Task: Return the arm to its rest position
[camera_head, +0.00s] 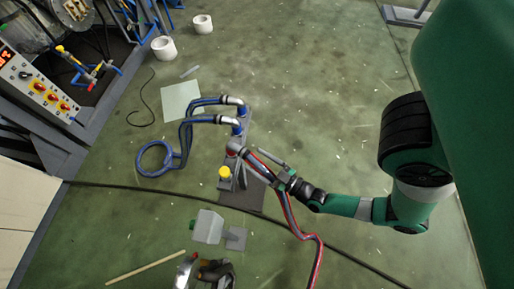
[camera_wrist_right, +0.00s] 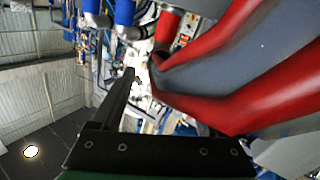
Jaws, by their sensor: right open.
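My right arm comes in from the right in the head view. Its gripper (camera_head: 270,168) is open beside the upper part of the red and grey hoses (camera_head: 290,212). These hoses run from a pipe fitting on the valve stand (camera_head: 243,178) down to the floor. In the right wrist view, one dark finger of the gripper shows at left of centre. The red and grey hoses (camera_wrist_right: 235,70) fill the right side there, very close to the camera, and hide where the other finger would be. I cannot tell whether the gripper touches them.
Blue hoses (camera_head: 186,130) loop left of the stand. A grey-white box (camera_head: 208,227) and a wooden stick (camera_head: 146,268) lie lower left. A control panel (camera_head: 37,88) stands upper left. White rolls (camera_head: 163,48) sit behind. Floor right of the stand is mostly clear, with a cable across.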

